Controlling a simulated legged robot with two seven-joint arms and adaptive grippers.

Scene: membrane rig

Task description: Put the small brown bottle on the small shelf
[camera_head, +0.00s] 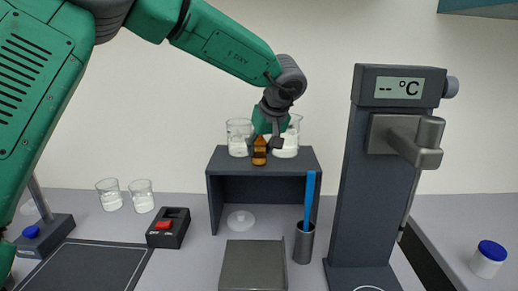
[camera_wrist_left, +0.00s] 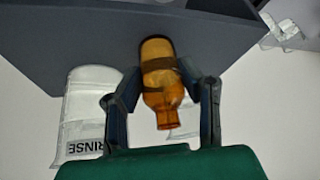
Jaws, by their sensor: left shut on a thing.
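The small brown bottle (camera_head: 260,155) is amber glass and looks upright over the top of the small dark grey shelf (camera_head: 218,170), in front of and between two beakers. Whether its base touches the shelf top cannot be told. My left gripper (camera_head: 268,138) is shut on the bottle from above and behind. In the left wrist view the bottle (camera_wrist_left: 162,88) sits between the two fingers (camera_wrist_left: 161,82), its base end towards the dark shelf panel (camera_wrist_left: 80,25). My right gripper is in neither view.
Beakers with white contents stand on the shelf at left (camera_head: 238,140) and right (camera_head: 287,147), close to the gripper. A holder (camera_head: 304,245) with a blue stick stands front right of the shelf. The tall temperature device (camera_head: 365,200) rises further right.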

